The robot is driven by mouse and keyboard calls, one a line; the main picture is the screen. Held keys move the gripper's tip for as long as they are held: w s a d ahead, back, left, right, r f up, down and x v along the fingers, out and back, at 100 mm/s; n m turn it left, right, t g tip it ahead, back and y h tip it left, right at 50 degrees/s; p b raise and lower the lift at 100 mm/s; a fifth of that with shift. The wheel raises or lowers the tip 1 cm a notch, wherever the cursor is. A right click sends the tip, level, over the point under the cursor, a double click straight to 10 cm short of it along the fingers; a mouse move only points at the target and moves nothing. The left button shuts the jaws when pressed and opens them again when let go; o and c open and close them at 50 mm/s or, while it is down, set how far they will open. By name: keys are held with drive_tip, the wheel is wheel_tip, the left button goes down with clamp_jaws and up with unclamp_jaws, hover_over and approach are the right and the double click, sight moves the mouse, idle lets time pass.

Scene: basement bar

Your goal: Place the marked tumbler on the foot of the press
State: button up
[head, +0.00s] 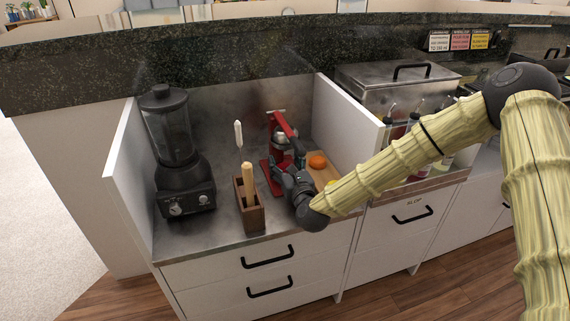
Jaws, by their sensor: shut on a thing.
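The red press (280,125) stands on the steel counter against the back wall of the bay. Its red upright and lever rise above my gripper, and its foot is partly hidden behind the gripper. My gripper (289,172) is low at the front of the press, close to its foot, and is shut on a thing. A small greenish patch (300,159) shows by the fingers; it is probably the marked tumbler, but most of it is hidden and its mark cannot be made out. I cannot tell whether it touches the foot.
A black blender (180,150) stands at the left. A wooden holder (249,207) with upright tools stands just left of my gripper. A board with an orange (317,161) lies right of the press. White side walls (345,115) bound the bay; bare counter (220,232) shows in front.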

drive_tip(key=shift+f, duration=0.15)
drive_tip(key=o, duration=1.3)
drive_tip(key=shift+o, duration=0.2)
drive_tip(key=shift+r, duration=0.3)
drive_tip(key=p+v, duration=0.1)
drive_tip(key=v, duration=1.1)
drive_tip(key=shift+f, duration=0.1)
